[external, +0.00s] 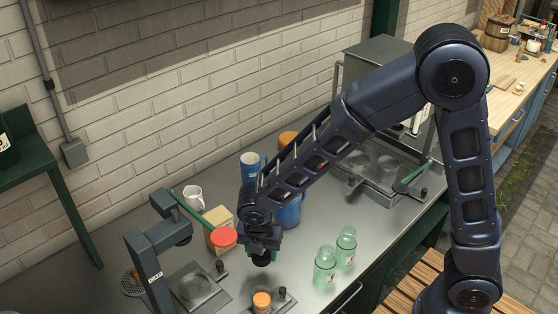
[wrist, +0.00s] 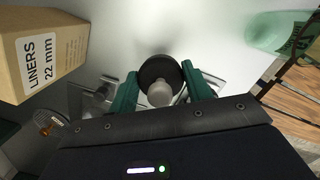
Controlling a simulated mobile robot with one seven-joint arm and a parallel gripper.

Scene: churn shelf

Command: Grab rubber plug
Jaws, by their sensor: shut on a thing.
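The rubber plug (wrist: 160,72) is a dark round piece with a paler grey knob facing the wrist camera. My gripper (wrist: 162,90) has its green fingers closed on either side of it. In the external view my gripper (external: 262,250) points down above the steel worktop, in front of the cardboard box. The plug shows there only as a dark shape (external: 261,260) between the fingertips, and its underside is hidden. I cannot tell whether it touches the worktop.
A liners box (wrist: 42,55) stands close on the left, with a red round lid (external: 223,237) by it. Green glass bottles (external: 325,266) stand to the right. A dark stand (external: 150,268), an orange-topped jar (external: 262,300) and mugs (external: 193,197) are nearby. Bare worktop (external: 285,255) lies between.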

